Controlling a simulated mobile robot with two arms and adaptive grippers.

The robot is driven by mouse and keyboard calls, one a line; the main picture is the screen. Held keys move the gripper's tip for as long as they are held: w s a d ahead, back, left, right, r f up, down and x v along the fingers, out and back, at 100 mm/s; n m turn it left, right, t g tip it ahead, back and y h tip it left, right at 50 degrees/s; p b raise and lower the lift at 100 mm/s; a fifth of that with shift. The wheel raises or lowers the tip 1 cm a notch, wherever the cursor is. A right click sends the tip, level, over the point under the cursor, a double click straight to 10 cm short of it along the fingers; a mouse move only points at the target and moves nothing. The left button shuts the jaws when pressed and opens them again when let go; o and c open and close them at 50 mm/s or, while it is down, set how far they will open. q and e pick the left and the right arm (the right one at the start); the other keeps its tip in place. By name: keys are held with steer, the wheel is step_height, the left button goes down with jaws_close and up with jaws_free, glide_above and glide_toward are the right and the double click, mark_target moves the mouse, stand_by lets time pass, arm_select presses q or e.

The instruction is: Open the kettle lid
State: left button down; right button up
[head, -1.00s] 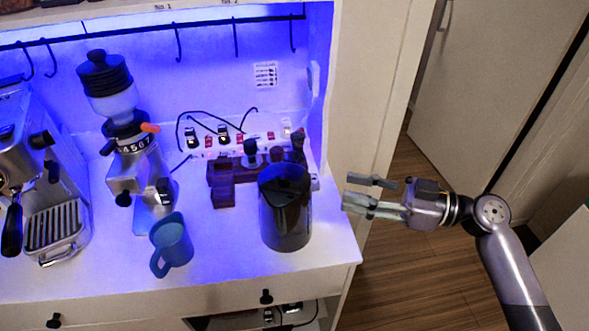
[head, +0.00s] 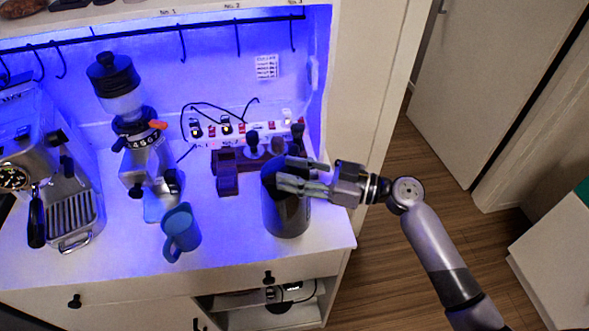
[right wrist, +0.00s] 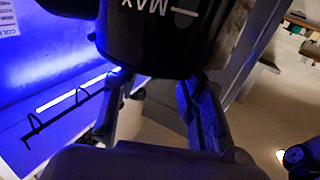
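The dark kettle (head: 286,217) stands upright on the white counter near its right front corner. Its top is partly hidden behind my right gripper (head: 284,173), so I cannot see the lid clearly. The right gripper reaches in from the right with its fingers apart, in front of or over the kettle's top in the head view. In the right wrist view, the kettle (right wrist: 155,40) fills the top middle with an upside-down MAX mark. The right gripper (right wrist: 153,88) shows open and empty there, its fingertips close to the kettle; contact is unclear. My left gripper is not in view.
A blue mug (head: 182,232), a grinder (head: 145,150) and an espresso machine (head: 60,180) stand to the left. A brown wooden stand (head: 228,178) with dark-handled tools and a power strip (head: 225,130) are behind the kettle. The cabinet's side wall (head: 355,110) rises on the right.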

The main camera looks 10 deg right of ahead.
steer(key=shift+c, duration=0.5)
steer(key=c, duration=0.5)
steer(key=shift+f, duration=0.1)
jaws_close()
steer(key=shift+s, duration=0.1)
